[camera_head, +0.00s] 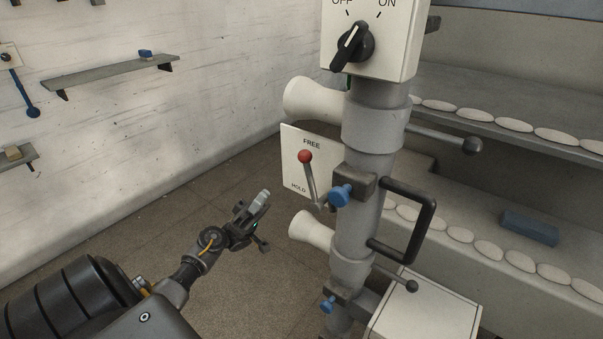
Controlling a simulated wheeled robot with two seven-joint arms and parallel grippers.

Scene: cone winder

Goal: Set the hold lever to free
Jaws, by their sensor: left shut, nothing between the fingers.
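The hold lever (310,180) is a thin grey rod with a red ball knob (305,156). It stands in front of a white plate (292,150) marked FREE at the top and HOLD at the lower left. The knob is near the top, just below the word FREE, and the rod runs down to a pivot beside a blue knob. My left gripper (264,196) is shut and empty, to the left of the plate and lower in the picture, apart from the lever. My right gripper is not in view.
A grey column (358,225) carries a rotary switch (352,47), a black handle (425,215), blue knobs (340,195) and white cones (312,229). A white box (425,305) stands at the lower right. The floor (200,245) between wall and column looks clear.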

